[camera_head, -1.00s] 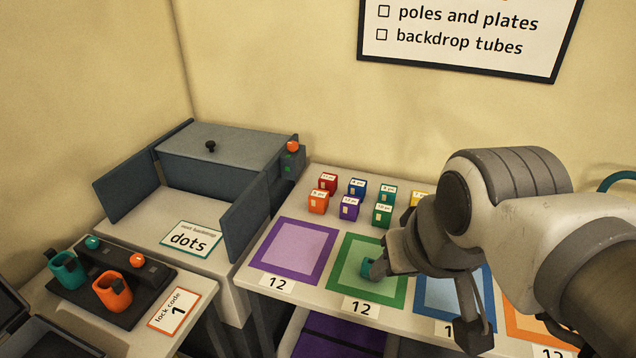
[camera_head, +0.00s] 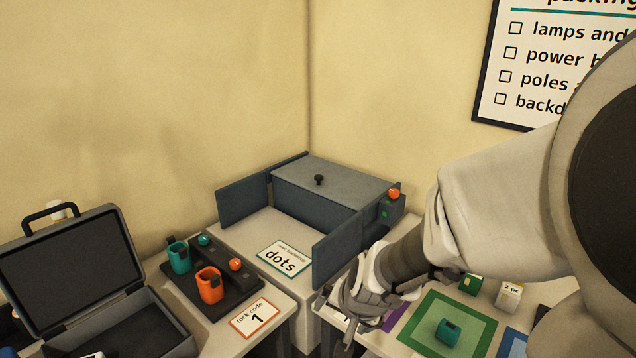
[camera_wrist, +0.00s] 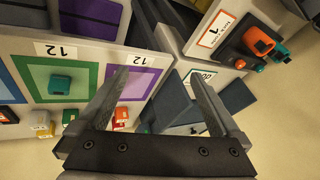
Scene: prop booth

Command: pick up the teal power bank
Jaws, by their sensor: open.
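In the head view, a teal, loop-handled item (camera_head: 180,257) stands in a black dock (camera_head: 237,296) beside a similar orange one (camera_head: 209,285). Both also show at the wrist view's upper right, teal (camera_wrist: 281,54) and orange (camera_wrist: 259,40). A small teal block (camera_head: 448,331) lies on the green-bordered square (camera_head: 480,330); it also shows in the wrist view (camera_wrist: 60,84). I cannot tell for certain which teal item is the power bank. My gripper (camera_head: 338,318) is open and empty, right of the dock and left of the green square, apart from both teal items.
The grey box (camera_head: 330,190) with open side panels stands behind my gripper. An open case (camera_head: 70,265) is at the far left. Small labelled blocks (camera_head: 508,296) stand behind the squares.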

